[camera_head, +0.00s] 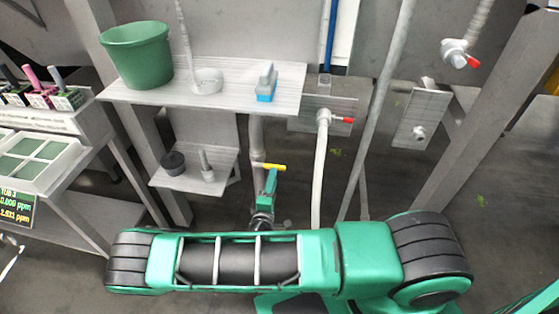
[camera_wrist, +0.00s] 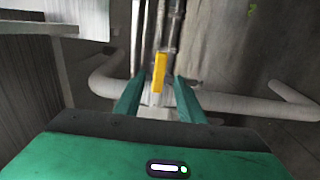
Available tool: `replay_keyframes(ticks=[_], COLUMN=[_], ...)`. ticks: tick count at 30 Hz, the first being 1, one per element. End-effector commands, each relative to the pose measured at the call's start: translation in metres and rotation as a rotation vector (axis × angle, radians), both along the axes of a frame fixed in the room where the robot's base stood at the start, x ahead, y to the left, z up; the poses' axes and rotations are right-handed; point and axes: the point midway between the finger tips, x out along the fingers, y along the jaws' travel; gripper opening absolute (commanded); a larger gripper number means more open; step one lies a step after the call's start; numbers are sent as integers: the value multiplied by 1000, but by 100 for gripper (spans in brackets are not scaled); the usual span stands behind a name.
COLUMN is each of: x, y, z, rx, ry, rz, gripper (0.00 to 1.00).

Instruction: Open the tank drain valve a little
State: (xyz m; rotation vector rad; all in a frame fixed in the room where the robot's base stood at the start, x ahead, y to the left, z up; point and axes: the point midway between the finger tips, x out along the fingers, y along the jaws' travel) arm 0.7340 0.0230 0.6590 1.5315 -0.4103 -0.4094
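The drain valve's yellow lever (camera_head: 272,167) sits low on a grey vertical pipe (camera_head: 257,140) below the shelf. It runs sideways across the pipe in the head view. In the wrist view the yellow lever (camera_wrist: 160,70) lies between my two green fingers, with a visible gap on each side. My gripper (camera_head: 270,176) is open, right at the lever; the head view shows the fingers edge-on. It also shows in the wrist view (camera_wrist: 158,82). The valve body behind the lever is partly hidden by my fingers.
A shelf (camera_head: 225,97) with a green bucket (camera_head: 137,55) and a blue-based item (camera_head: 266,82) overhangs above. A smaller shelf (camera_head: 193,178) stands left of the pipe. A white hose (camera_head: 320,170) hangs close on the right, below a red-handled valve (camera_head: 345,120).

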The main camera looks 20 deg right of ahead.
Motion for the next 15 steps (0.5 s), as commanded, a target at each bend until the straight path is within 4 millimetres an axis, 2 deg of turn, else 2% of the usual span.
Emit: replay_keyframes(ticks=[5, 15], x=[15, 66], y=[-9, -37], z=[1, 1], rx=[-1, 0], ry=[-3, -1], rz=[-1, 0], gripper=[36, 36])
